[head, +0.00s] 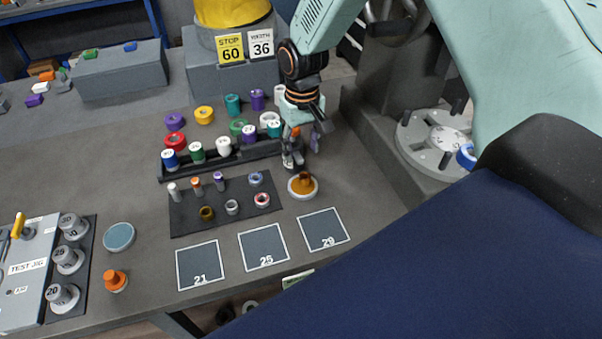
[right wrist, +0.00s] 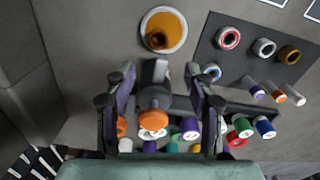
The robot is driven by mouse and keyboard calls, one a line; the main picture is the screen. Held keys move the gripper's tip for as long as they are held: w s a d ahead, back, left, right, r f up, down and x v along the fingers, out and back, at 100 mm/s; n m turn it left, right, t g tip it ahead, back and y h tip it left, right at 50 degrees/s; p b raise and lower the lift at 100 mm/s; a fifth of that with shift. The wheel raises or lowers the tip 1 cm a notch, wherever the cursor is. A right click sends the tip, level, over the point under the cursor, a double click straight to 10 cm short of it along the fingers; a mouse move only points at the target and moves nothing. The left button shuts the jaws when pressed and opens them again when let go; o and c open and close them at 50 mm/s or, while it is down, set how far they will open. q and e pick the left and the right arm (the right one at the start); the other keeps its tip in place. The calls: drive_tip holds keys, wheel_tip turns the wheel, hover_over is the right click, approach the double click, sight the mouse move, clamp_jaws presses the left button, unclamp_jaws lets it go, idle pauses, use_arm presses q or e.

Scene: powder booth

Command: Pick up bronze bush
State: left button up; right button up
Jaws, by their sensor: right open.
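A dark gold, bronze-coloured ring (head: 207,213) lies on the front left of the dark mat, and it also shows in the right wrist view (right wrist: 288,54). A brown-orange flanged piece (head: 304,182) stands in a white round dish, seen from above in the right wrist view (right wrist: 160,34). I cannot tell by looks alone which of the two is called the bush. My right gripper (head: 303,150) is open, pointing down near the right end of the black rack, behind the dish. An orange-topped piece (right wrist: 153,120) shows between its fingers (right wrist: 161,80), not gripped. My left gripper is not in view.
The mat (head: 180,222) also holds grey, red-white and blue-white rings and small capped pins. The black rack (head: 235,161) holds several coloured spools. Squares marked 21, 25 and 29 (head: 265,248) lie in front. A test jig (head: 30,265) stands left.

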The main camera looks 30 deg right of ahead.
drive_tip(key=shift+s+f, duration=0.35)
drive_tip(key=shift+f, duration=0.35)
drive_tip(key=shift+s+f, duration=0.35)
drive_tip(key=shift+f, duration=0.3)
wheel_tip(320, 180, down, 5)
drive_tip(key=shift+w+d+f+p, duration=0.1)
drive_tip(key=shift+p, duration=0.4)
drive_tip(key=shift+c, duration=0.2)
drive_tip(key=shift+r, duration=0.2)
drive_tip(key=shift+c, duration=0.7)
drive_tip(key=shift+f, duration=0.15)
drive_tip(key=c, duration=0.6)
clamp_jaws()
